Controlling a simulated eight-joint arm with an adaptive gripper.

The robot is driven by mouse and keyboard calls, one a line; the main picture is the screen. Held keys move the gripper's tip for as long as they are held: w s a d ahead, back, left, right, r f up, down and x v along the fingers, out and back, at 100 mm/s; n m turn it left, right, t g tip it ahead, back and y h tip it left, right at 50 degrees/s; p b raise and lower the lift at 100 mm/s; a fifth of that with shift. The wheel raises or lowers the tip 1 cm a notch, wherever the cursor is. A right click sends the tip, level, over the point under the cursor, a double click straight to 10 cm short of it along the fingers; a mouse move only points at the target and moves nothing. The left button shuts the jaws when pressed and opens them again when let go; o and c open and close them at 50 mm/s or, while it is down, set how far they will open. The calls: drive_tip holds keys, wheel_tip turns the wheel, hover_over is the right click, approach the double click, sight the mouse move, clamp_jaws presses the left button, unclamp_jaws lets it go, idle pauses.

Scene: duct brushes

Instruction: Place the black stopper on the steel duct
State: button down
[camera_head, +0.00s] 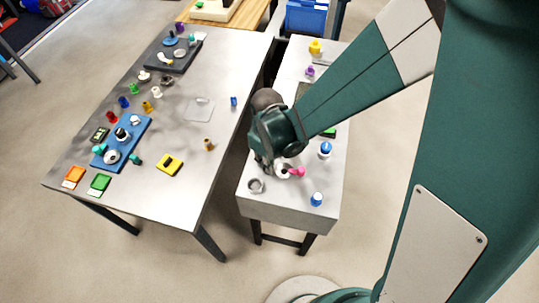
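My gripper (268,166) points down over the near part of the right-hand table (297,205). It is small and partly hidden by the arm's wrist, so I cannot see whether it is open or holds anything. A grey metal ring-like piece (256,186) stands just below and left of it; it may be the steel duct. A pale round piece (282,170) with a pink part (297,171) is close to the fingers' right. A small dark round top (121,133) shows on the blue tray (129,147) on the left-hand table; I cannot tell whether it is the black stopper.
Blue-and-white pieces (317,199) stand on the right-hand table. The left-hand table (180,196) carries a dark tray (179,62), a yellow block (169,164), orange (73,177) and green (99,184) squares, and several small coloured pieces. A gap separates the tables.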

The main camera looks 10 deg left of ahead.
drive_tip(key=shift+f, duration=0.15)
drive_tip(key=c, duration=2.4)
unclamp_jaws()
drive_tip(key=shift+o, duration=0.2)
drive_tip(key=shift+r, duration=0.25)
wheel_tip(320, 180, up, 12)
drive_tip(key=p, duration=0.1)
drive_tip(key=shift+f, duration=0.1)
drive_tip(key=s+d+r+m+t, duration=0.1)
drive_tip(key=d+r+m, duration=0.3)
drive_tip(key=d, duration=0.7)
drive_tip(key=s+d+r+m+t, duration=0.1)
drive_tip(key=d+r+m+t, duration=0.2)
drive_tip(key=d+r+m, duration=0.2)
drive_tip(key=s+d+r+m+t, duration=0.2)
drive_tip(key=d+r, duration=0.7)
drive_tip(key=d, duration=1)
drive_tip(key=shift+d+m+t, duration=0.25)
drive_tip(key=shift+m+t, duration=0.35)
drive_tip(key=shift+m, duration=0.6)
